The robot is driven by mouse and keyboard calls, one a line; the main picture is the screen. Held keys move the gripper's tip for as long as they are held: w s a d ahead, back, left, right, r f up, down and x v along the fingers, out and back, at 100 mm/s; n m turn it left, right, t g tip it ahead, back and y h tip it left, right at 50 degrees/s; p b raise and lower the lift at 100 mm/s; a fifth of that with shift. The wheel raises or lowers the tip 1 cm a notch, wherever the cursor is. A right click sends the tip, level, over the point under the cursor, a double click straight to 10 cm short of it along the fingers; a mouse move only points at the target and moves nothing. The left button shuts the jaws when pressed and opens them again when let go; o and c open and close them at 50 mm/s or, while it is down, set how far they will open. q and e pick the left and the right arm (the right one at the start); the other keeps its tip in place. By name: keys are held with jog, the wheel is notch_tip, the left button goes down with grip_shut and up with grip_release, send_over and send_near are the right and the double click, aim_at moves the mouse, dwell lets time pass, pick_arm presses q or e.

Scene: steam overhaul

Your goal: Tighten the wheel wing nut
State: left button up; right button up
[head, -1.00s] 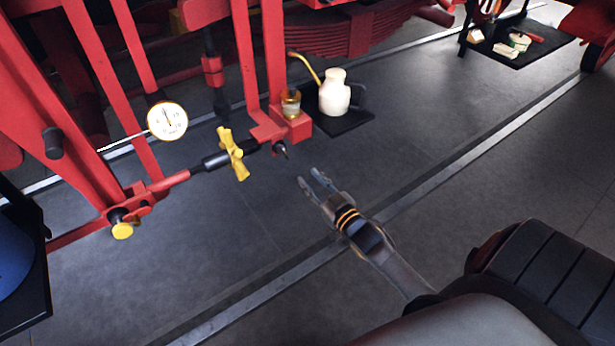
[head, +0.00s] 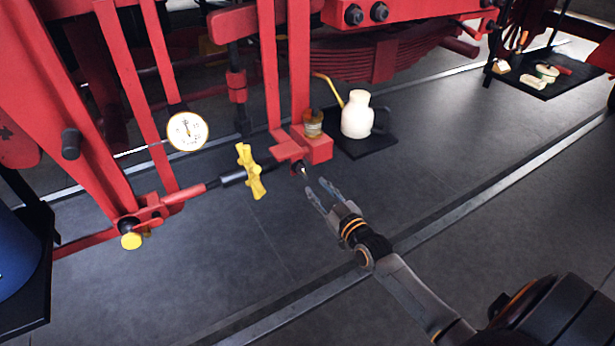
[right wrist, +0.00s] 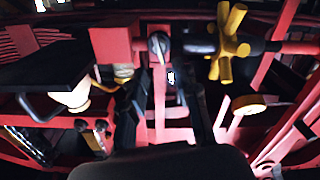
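A yellow wheel with several stubby arms (head: 249,172) sits on a horizontal dark and red rod. It also shows in the right wrist view (right wrist: 228,42). At the rod's right end, past a red bracket, is a small dark and metallic tip (head: 301,168), seen in the right wrist view (right wrist: 159,44) too; I cannot tell whether this is the wing nut. My right gripper (head: 323,192) is open and empty, its fingers pointing at this tip, just short of it. In the right wrist view the fingers (right wrist: 163,112) are spread apart. My left gripper is not in view.
A round dial gauge (head: 187,131) is left of the wheel. A yellow knob (head: 131,241) is at the rod's far left. Grey floor lies open in front.

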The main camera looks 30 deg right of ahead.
aim_at(305, 174)
jog(key=shift+w, duration=3.2)
grip_shut()
